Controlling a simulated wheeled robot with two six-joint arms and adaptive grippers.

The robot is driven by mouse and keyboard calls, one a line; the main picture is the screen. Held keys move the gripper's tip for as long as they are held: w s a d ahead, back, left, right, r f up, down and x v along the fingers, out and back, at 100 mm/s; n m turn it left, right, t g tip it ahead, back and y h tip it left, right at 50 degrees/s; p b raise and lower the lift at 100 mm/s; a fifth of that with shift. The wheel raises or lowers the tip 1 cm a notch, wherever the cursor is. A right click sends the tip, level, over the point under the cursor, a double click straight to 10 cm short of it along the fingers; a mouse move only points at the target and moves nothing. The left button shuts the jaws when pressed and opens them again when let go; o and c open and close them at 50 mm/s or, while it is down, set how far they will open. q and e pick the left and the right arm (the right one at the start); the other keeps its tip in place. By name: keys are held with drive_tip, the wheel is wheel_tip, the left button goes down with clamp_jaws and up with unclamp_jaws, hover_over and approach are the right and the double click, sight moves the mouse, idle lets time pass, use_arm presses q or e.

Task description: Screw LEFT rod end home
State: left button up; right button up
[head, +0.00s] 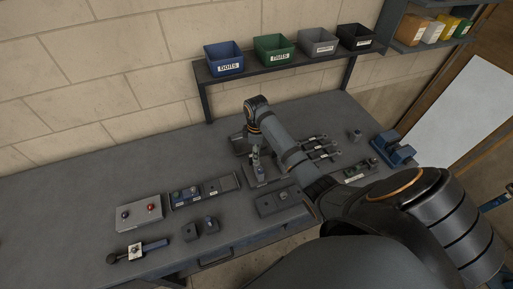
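My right arm reaches in from the right, and my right gripper (258,172) points down over the middle of the bench. It is small and dark here, so I cannot tell whether its fingers are open or shut, or whether they hold anything. It is just in front of a grey fixture (238,144), partly hidden behind my arm. I cannot make out the left rod end for certain. Several slim rod-like parts (322,150) lie to the right of my forearm. My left gripper is not in view.
Several bins, including a blue one (224,60), stand on the rear shelf. The bench's far left is clear.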

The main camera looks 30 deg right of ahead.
drive_tip(key=m, duration=1.4)
drive_tip(key=shift+m, duration=0.3)
drive_tip(key=m, duration=0.4)
drive_tip(key=shift+m, duration=0.4)
drive_tip(key=m, duration=0.4)
drive_tip(key=shift+m, duration=0.3)
drive_tip(key=m, duration=1.4)
